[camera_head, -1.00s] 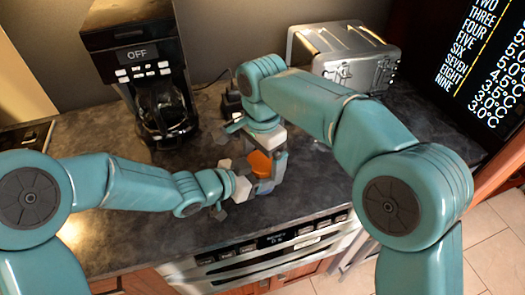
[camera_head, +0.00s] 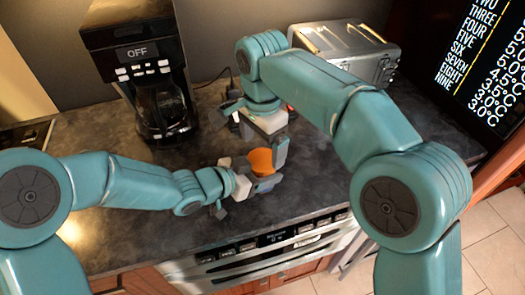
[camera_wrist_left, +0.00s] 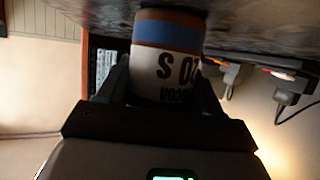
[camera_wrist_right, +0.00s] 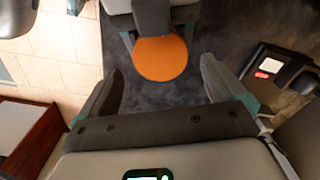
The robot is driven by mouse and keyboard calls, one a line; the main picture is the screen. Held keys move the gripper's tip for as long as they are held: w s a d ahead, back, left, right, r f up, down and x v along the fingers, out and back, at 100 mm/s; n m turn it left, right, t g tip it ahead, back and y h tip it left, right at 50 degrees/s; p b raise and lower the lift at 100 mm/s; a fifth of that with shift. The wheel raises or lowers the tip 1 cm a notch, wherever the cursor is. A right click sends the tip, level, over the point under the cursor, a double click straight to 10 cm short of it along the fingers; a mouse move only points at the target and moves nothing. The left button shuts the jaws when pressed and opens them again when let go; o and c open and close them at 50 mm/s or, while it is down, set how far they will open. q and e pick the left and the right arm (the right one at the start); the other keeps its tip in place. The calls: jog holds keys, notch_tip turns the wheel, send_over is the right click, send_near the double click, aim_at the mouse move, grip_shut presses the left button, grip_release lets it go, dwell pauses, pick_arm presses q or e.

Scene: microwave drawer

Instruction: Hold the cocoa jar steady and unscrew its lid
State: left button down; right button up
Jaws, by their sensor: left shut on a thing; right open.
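The cocoa jar (camera_wrist_left: 165,75) is white with a blue band and dark lettering. It stands in my left gripper's fingers in the left wrist view, which shows it upside down beside the counter. Its round orange lid (camera_head: 261,162) sits at the jar's top; whether it is loose I cannot tell. My left gripper (camera_head: 252,186) is shut around the jar's sides. My right gripper (camera_wrist_right: 163,72) is open and empty, above the lid and apart from it. In the right wrist view the lid (camera_wrist_right: 160,58) lies just beyond the fingertips. The jar's body is mostly hidden in the head view.
A black coffee maker (camera_head: 150,75) stands at the back left of the dark counter (camera_head: 110,220). A silver toaster (camera_head: 345,50) stands at the back right. A dark device with a red light (camera_wrist_right: 268,68) is near my right gripper. An oven front (camera_head: 265,262) runs below the counter's edge.

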pick_arm(q)
jog(key=shift+c, duration=0.5)
grip_release()
